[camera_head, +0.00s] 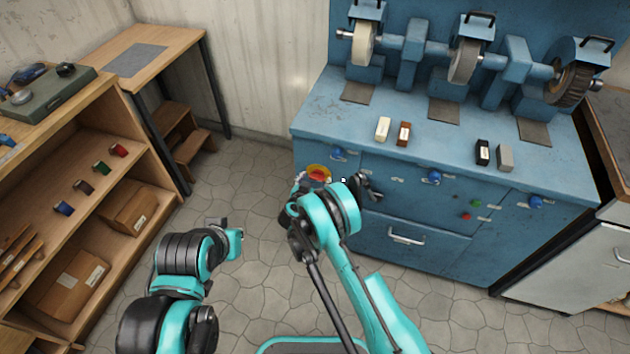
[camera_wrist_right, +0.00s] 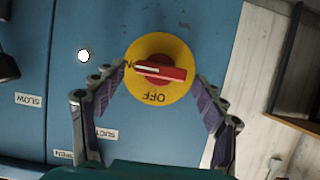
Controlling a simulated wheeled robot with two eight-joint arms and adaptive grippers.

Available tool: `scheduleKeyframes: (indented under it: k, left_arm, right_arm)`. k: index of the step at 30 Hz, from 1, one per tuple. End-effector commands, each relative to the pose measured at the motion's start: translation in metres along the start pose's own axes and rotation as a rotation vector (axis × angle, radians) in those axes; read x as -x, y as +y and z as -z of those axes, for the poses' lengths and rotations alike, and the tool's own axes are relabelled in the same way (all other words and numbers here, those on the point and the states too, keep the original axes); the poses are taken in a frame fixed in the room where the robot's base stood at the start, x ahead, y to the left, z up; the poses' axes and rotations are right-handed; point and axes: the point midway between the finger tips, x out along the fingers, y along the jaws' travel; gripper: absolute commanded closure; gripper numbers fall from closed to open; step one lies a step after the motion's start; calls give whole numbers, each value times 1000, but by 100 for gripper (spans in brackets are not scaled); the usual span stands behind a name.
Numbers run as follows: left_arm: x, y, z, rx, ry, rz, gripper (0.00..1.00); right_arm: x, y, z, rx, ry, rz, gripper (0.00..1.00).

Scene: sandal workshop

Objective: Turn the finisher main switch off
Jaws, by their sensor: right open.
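The finisher main switch is a red knob on a yellow disc (camera_wrist_right: 178,88). It shows in the right wrist view, and also in the head view (camera_head: 318,171) on the blue cabinet's front at its left end. The knob's handle lies level in the wrist view, with its white mark toward the partly covered ON label. OFF is printed upside down below it. My right gripper (camera_wrist_right: 161,80) is open, one finger on each side of the disc, with nothing between them but the switch. I cannot tell whether they touch it.
The blue finisher cabinet (camera_head: 345,115) carries grinding wheels, and several small blocks lie on its top. Blue knobs (camera_head: 435,177) and green and red buttons (camera_head: 465,216) sit on its front. A wooden shelf (camera_head: 110,125) stands at left. The tiled floor between is open.

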Motion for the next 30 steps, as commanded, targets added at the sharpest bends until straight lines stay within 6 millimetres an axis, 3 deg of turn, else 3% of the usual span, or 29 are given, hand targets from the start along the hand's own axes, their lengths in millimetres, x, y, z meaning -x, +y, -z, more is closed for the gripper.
scheduleKeyframes:
  k: [5,11,12,22,30]
  left_arm:
    - [0,0,0,0,0,0,100]
    - [0,0,0,0,0,0,100]
    - [0,0,0,0,0,0,100]
    - [0,0,0,0,0,0,100]
    - [0,0,0,0,0,0,100]
  right_arm:
    - [0,0,0,0,0,0,28]
    - [0,0,0,0,0,0,76]
    - [0,0,0,0,0,0,78]
    - [0,-1,0,39,0,-15,78]
    - [0,-4,0,190,0,-79,78]
